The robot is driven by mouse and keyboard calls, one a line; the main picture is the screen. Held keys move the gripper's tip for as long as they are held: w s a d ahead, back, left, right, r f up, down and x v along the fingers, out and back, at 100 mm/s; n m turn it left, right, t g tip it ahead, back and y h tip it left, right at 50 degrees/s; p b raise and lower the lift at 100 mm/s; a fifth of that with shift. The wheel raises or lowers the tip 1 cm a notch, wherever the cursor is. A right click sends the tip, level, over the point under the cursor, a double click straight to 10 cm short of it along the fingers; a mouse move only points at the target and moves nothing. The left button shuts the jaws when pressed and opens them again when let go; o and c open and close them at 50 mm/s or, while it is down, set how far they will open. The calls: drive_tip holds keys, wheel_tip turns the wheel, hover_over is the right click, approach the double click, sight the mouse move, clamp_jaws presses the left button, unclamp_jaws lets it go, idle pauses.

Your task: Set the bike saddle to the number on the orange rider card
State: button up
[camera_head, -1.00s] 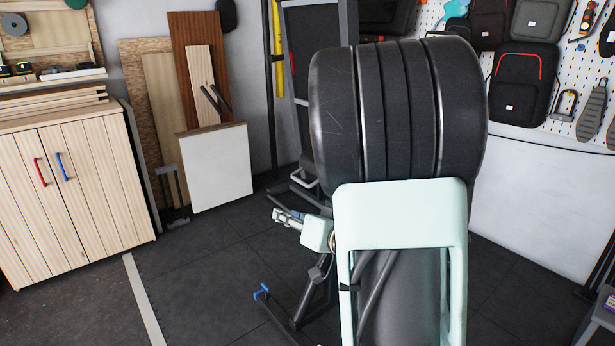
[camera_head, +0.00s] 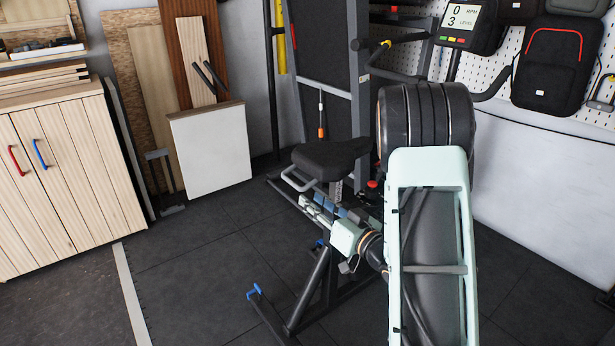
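The black bike saddle (camera_head: 330,156) sits in mid-picture on its post (camera_head: 335,190), which has light markings too small to read. A bent metal handle (camera_head: 298,181) is at its left. A small red knob (camera_head: 372,184) shows right of the post. My gripper (camera_head: 312,207) is below the saddle, pointing up and left; it looks apart from the saddle, but its finger gap is unclear. My arm hides much of the bike. A small orange and white item (camera_head: 321,122) hangs behind the saddle; I cannot identify it. No orange rider card can be made out.
The bike's console (camera_head: 466,22) shows 0 RPM and level 3, near its handlebar (camera_head: 400,42). A dark frame leg with a blue end (camera_head: 254,291) lies on the floor. A wooden cabinet (camera_head: 75,180) stands left; the floor (camera_head: 190,270) between is clear.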

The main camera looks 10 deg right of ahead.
sight(292, 181)
drive_tip(key=b+x, duration=0.1)
drive_tip(key=x, duration=1)
drive_tip(key=shift+d+b, duration=0.2)
drive_tip(key=shift+b, duration=0.2)
clamp_jaws()
